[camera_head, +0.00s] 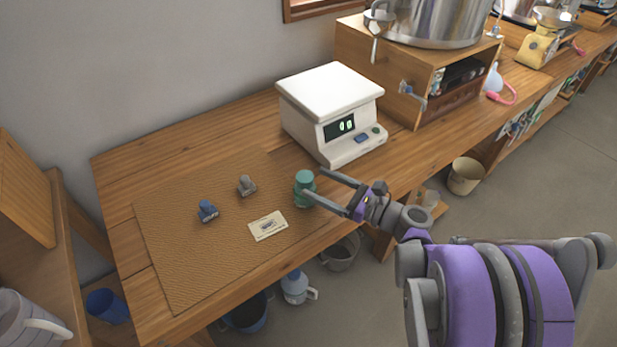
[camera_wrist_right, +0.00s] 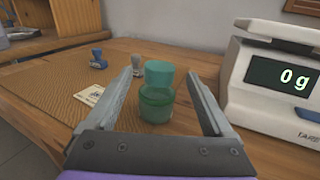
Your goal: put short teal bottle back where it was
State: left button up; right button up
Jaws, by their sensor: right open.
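The short teal bottle (camera_head: 304,189) stands upright at the right edge of the woven mat (camera_head: 190,265), near the table's front edge. It also shows in the right wrist view (camera_wrist_right: 157,95), between my right gripper's fingers. My right gripper (camera_head: 312,184) is open, with one finger on either side of the bottle. In the wrist view gaps show between the bottle and both fingers. My left gripper is not in view.
A white scale (camera_head: 330,110) reading 0 stands just behind the bottle. On the mat are a blue stamp (camera_head: 207,211), a grey stamp (camera_head: 246,186) and a small card (camera_head: 268,225). A wooden cabinet (camera_head: 400,75) with a steel pot stands farther right. The mat's front left is clear.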

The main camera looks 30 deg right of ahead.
jog(key=v, duration=0.7)
jog(key=shift+s, duration=0.3)
jog(key=shift+d, duration=0.1)
dwell(0.7)
